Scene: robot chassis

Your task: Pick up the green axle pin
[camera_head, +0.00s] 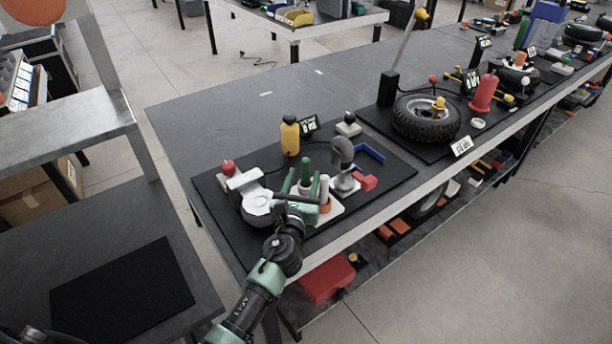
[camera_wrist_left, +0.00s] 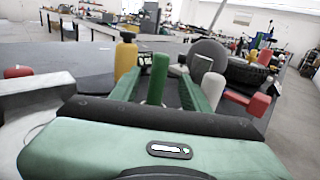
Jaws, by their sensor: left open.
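In the left wrist view the green pin (camera_wrist_left: 158,78) shows between the two green fingers, with a gap on each side. My left gripper (camera_head: 302,182) is open, its fingers pointing away over the holder. Whether the pin is fully between the fingertips or slightly beyond them, I cannot tell. A white pin (camera_head: 324,189) with an orange base stands just right of the fingers; it also shows in the left wrist view (camera_wrist_left: 212,90). My right gripper is not in view.
A grey-white fixture (camera_head: 255,200) with a red knob sits close left of the gripper. A grey curved post (camera_head: 342,160), a red block (camera_head: 365,182) and a blue bracket (camera_head: 370,153) stand right. A yellow bottle-like object (camera_head: 290,138) stands behind. The table's back left is clear.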

